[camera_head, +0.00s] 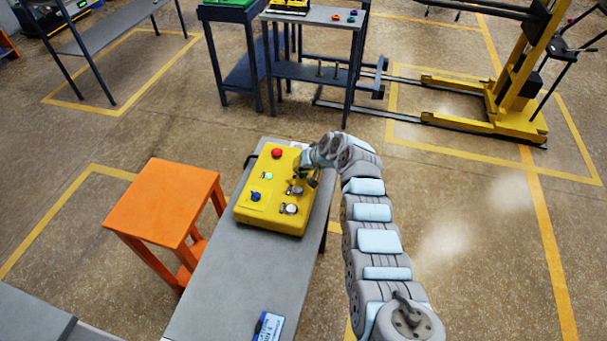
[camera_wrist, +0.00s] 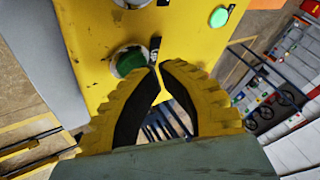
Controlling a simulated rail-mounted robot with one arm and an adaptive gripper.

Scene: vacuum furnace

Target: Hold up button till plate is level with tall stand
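A yellow control box (camera_head: 262,212) lies on a grey table and carries a red button (camera_head: 277,153), a pale green button (camera_head: 268,176), a blue knob (camera_head: 256,196) and silver-rimmed controls. My gripper (camera_head: 303,178) is over its right side. In the wrist view, my gripper (camera_wrist: 160,68) has its curved yellow fingers with tips almost together, nothing clearly held. The tips are beside a dark green round control (camera_wrist: 130,61) and a small black piece (camera_wrist: 155,50). Contact cannot be told. No up marking is readable. I cannot tell which thing is the plate or the tall stand.
An orange stool (camera_head: 165,201) stands left of the grey table (camera_head: 213,292). A blue-white card (camera_head: 268,327) lies on the table's near end. A yellow lifting frame (camera_head: 520,80) stands at the back right. Another table (camera_head: 315,17) is behind. Floor at right is clear.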

